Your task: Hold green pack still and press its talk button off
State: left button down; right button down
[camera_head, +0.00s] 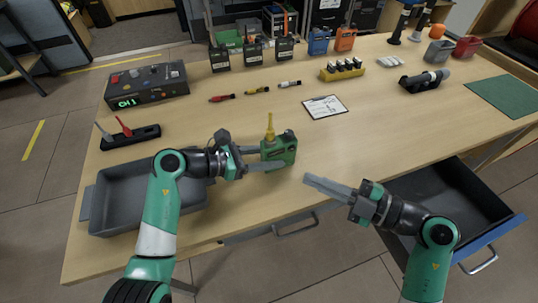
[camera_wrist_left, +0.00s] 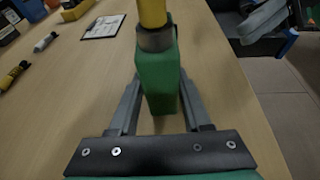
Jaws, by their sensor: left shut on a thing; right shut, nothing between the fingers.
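The green pack (camera_head: 281,148) stands upright on the wooden table, with a yellow antenna (camera_head: 270,126) on top. My left gripper (camera_head: 262,159) is shut on the pack, one finger on each side near its lower part. In the left wrist view the green pack (camera_wrist_left: 162,80) sits between the two grey fingers, and its yellow antenna base is at the top edge. My right gripper (camera_head: 309,182) is shut and empty, in front and to the right of the pack, apart from it. I cannot make out the talk button or its state.
A clipboard (camera_head: 325,108) lies behind the pack. A grey tray (camera_head: 100,208) is at the front left. An open drawer (camera_head: 462,190) is below the table's right front. Several dark packs (camera_head: 252,55) stand at the back. The table right of the pack is clear.

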jog(key=shift+s+d, duration=0.1)
jog(key=shift+s, duration=0.15)
pick_arm(q)
jog(key=shift+c, duration=1.4)
grip_release()
jog(key=shift+a, duration=0.1)
